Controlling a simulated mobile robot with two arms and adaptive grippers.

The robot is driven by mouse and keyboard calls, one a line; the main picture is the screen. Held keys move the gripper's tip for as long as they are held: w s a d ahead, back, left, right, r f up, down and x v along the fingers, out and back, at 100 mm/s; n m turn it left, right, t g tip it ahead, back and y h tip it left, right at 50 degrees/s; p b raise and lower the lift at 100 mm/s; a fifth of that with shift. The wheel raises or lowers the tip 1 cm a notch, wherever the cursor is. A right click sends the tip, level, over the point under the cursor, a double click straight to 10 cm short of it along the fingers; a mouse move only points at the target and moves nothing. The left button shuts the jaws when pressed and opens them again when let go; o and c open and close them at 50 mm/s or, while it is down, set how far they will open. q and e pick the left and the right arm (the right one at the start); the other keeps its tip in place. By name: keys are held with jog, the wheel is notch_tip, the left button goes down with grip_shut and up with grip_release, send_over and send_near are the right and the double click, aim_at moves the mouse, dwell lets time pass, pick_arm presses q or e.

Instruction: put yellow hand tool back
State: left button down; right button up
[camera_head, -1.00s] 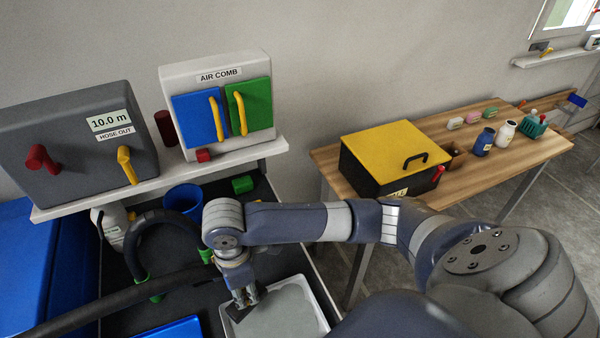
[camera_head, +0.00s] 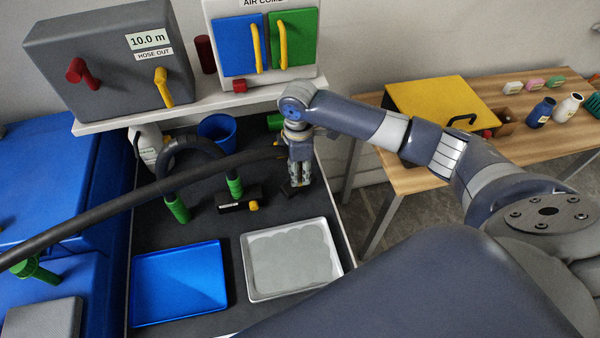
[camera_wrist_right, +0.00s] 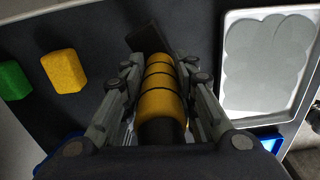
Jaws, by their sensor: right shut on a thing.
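The yellow hand tool (camera_wrist_right: 160,92) shows in the right wrist view as a yellow handle with dark bands, lying between the two fingers, with a dark flat head beyond the fingertips. My right gripper (camera_wrist_right: 157,100) is shut on this handle. In the head view the right gripper (camera_head: 298,178) points down over the dark bench, behind the white tray (camera_head: 250,284). There the tool's dark head (camera_head: 291,189) shows at the fingertips, and its yellow handle is mostly hidden. Whether the tool touches the bench, I cannot tell. My left gripper is not in view.
A blue tray (camera_head: 180,283) lies left of the white one. A thick black hose (camera_head: 130,205) crosses the bench beside green-ended stubs (camera_head: 176,208) and a black block with a yellow knob (camera_head: 238,204). A blue cup (camera_head: 217,131) stands behind. Yellow sponge (camera_wrist_right: 63,71).

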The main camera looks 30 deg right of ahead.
aim_at(300, 175)
jog(key=shift+w+d+f, duration=0.15)
jog(key=shift+w+d, duration=0.15)
jog(key=shift+w, duration=0.1)
notch_tip(300, 175, down, 3)
jog(key=shift+r+p, duration=0.1)
jog(key=shift+p, duration=0.4)
jog(key=shift+f, duration=0.3)
jog(key=shift+f, duration=0.15)
jog(key=o, duration=1)
jog(key=shift+r, duration=0.3)
notch_tip(300, 175, up, 12)
jog(key=shift+f+b, duration=0.1)
jog(key=shift+b, duration=0.85)
